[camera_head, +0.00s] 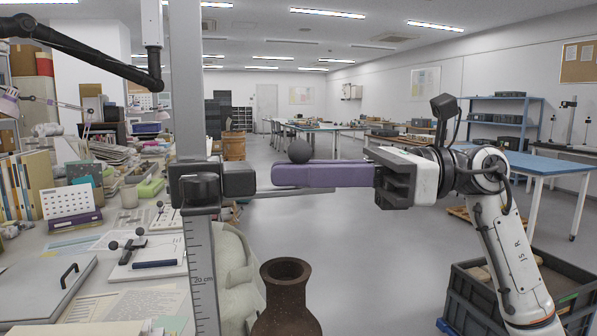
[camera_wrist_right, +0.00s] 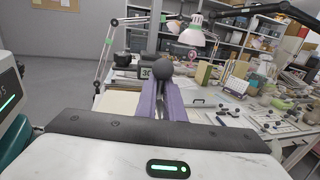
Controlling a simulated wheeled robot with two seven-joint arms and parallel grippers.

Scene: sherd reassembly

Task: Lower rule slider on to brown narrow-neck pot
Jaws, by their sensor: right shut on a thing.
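The rule slider (camera_head: 238,179) is a black block on the upright rule (camera_head: 203,270), with a thin grey bar reaching right. It sits well above the brown narrow-neck pot (camera_head: 286,300), which stands at the lower middle, its base cut off. My right gripper (camera_head: 280,174) comes from the right with purple fingers shut on the slider's dark ball knob (camera_head: 299,151). In the right wrist view the knob (camera_wrist_right: 165,69) shows at the ends of the purple fingers (camera_wrist_right: 165,100). The exact contact is partly hidden by the fingers. My left gripper is not in view.
A cluttered bench (camera_head: 120,240) with papers, a calendar and a grey lidded case stands on the left. A pale sack-like form (camera_head: 235,270) is behind the rule, beside the pot. A dark crate (camera_head: 470,305) is at lower right. Open floor lies behind the pot.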

